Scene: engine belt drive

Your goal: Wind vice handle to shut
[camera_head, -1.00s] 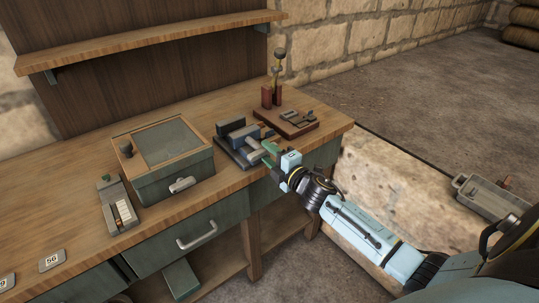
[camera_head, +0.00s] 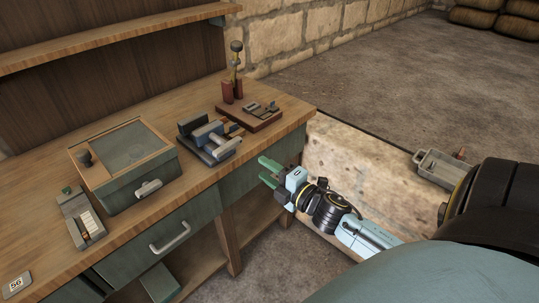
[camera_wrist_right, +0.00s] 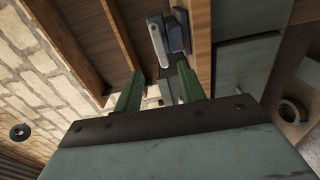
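The grey vice (camera_head: 206,140) sits on the bench near its front right edge. Its jaw blocks look apart, with a narrow gap between them. A light grey bar at its front end (camera_head: 228,148) appears to be the handle. My right gripper (camera_head: 262,169) is in front of the bench edge, lower than the vice and to its right, clear of it. Its green fingers are spread and nothing shows between them in the head view. They also show spread in the right wrist view (camera_wrist_right: 158,88), with a grey part beyond. My left gripper is out of view.
A grey tray (camera_head: 438,168) is at the right.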

